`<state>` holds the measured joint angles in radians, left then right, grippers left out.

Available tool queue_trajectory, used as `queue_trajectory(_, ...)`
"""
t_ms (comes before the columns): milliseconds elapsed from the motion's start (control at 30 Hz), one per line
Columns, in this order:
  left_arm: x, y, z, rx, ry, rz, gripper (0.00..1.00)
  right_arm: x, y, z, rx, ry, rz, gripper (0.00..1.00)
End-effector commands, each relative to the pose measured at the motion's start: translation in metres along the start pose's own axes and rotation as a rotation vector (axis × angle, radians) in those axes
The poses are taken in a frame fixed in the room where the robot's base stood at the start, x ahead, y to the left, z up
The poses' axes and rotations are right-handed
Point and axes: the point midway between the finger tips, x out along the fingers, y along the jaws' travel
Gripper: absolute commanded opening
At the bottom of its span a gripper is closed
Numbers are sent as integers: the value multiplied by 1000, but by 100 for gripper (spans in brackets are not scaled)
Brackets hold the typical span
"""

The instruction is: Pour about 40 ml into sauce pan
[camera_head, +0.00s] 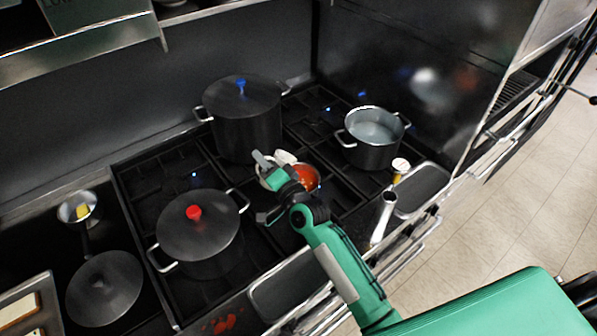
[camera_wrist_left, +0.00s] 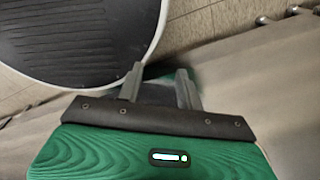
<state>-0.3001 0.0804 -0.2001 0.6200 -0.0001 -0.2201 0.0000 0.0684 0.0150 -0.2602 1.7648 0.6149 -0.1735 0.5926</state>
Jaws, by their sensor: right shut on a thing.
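A small pan with red sauce (camera_head: 306,178) sits on the stove in the head view, partly hidden behind my right gripper. My right gripper (camera_head: 268,188) is over the pan's left side, shut on a small whitish vessel (camera_head: 286,157) that is mostly hidden by the fingers. Whether liquid is leaving it cannot be told. My left gripper (camera_wrist_left: 158,86) shows only in the left wrist view, its two fingers apart with nothing between them.
A tall lidded pot with a blue knob (camera_head: 235,125), a red-knobbed lidded pot (camera_head: 197,235) and an open pot of pale liquid (camera_head: 375,135) surround the pan. A metal cylinder (camera_head: 384,217) stands at the front right. A dark round surface (camera_wrist_left: 70,40) lies near my left gripper.

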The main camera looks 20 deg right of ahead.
Motion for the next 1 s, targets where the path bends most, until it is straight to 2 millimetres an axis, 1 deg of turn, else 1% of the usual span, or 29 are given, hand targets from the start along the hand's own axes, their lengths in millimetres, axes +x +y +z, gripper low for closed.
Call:
queue_trajectory(33,-10,0,-1,0,0,0,36,2,-9,3,-33,-7,1,0)
queue_trajectory(133,-21,0,-2,0,0,0,36,4,-15,13,-118,-21,10,0)
queue_trajectory(200,-18,0,-2,0,0,0,36,4,-7,25,-181,-32,17,0)
queue_trajectory(500,-26,0,-2,0,0,0,36,6,7,63,-455,-76,42,0)
queue_trajectory(533,-33,0,-3,0,0,0,36,7,0,61,-470,-77,42,0)
queue_trajectory(700,-46,0,-4,0,0,0,36,8,-7,66,-553,-92,51,0)
queue_trajectory(1000,-52,-1,-5,0,0,0,36,9,-10,70,-620,-102,57,0)
